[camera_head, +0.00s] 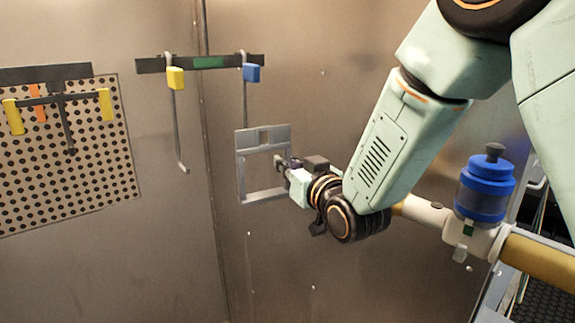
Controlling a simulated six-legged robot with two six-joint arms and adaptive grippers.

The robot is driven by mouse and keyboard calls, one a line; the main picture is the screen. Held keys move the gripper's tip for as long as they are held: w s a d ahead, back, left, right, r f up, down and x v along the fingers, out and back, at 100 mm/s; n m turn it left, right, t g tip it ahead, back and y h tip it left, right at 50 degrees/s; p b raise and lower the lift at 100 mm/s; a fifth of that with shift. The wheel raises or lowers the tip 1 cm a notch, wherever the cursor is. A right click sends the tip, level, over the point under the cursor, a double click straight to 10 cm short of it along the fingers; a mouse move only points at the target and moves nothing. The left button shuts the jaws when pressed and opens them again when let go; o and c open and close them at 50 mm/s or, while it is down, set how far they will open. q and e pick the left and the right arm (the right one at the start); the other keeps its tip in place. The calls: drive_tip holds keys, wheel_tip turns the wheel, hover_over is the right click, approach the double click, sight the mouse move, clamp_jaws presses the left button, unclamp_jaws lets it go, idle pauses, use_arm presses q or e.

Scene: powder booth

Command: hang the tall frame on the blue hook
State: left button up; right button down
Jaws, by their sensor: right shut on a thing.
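The tall frame (265,196) is a grey rectangle with an open middle and a wide top bar with a small slot. It is upright and slightly tilted in front of the booth's back wall. My right gripper (284,171) is shut on the frame's right side. The blue hook (251,73) has a blue tag and a thin rod hanging from a dark rail. Its rod runs down to the frame's top bar, where its lower end is hidden. I cannot tell whether the frame touches it. My left gripper is not in view.
A yellow-tagged hook (175,78) hangs left on the same rail (208,62), its bent tip clear. A perforated panel (70,160) with a dark bar and yellow blocks is at left. A blue-cupped device (485,190) stands at right, near my arm.

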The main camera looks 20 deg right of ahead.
drive_tip(key=shift+w+a, duration=0.2)
drive_tip(key=shift+w, duration=0.35)
drive_tip(key=shift+w+a, duration=0.2)
drive_tip(key=shift+w, duration=0.3)
drive_tip(key=shift+w, duration=0.1)
drive_tip(key=shift+w+a, duration=0.2)
drive_tip(key=shift+w, duration=0.3)
drive_tip(key=shift+w+a, duration=0.2)
drive_tip(key=shift+w, duration=0.25)
drive_tip(key=shift+w+a+f, duration=0.1)
drive_tip(key=shift+w, duration=0.2)
drive_tip(key=shift+s, duration=0.2)
